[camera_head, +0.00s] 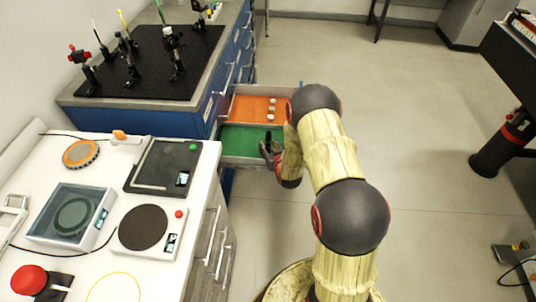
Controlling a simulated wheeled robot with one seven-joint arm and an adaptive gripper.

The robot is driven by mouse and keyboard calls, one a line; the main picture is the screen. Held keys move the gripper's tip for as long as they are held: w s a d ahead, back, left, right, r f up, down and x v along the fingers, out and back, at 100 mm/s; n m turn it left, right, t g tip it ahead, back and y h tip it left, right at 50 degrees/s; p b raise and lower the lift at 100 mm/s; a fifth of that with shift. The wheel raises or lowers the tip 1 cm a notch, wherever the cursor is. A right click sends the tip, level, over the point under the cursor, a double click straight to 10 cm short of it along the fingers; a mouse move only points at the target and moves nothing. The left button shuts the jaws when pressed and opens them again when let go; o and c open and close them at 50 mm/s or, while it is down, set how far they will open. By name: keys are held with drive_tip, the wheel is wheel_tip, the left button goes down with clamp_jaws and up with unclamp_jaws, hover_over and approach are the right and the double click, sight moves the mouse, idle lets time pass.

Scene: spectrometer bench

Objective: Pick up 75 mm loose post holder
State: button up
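My gripper (267,148) reaches down at the open drawer, over the green-lined compartment (238,142). A small dark upright shape (268,136) shows at the gripper's tip; it may be the post holder or part of a finger, I cannot tell which. My wrist and forearm cover the right part of the compartment, so whether the fingers are open or shut is not clear. No other post holder can be made out in the drawer.
The orange-lined compartment (245,108) behind holds several small pale round pieces (271,108). The blue cabinet (212,112) carries a black breadboard (150,62) with mounted posts. A white bench (205,165) with instruments stands at left.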

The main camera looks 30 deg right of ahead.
drive_tip(key=shift+c, duration=0.6)
drive_tip(key=c, duration=0.8)
drive_tip(key=shift+r, duration=0.15)
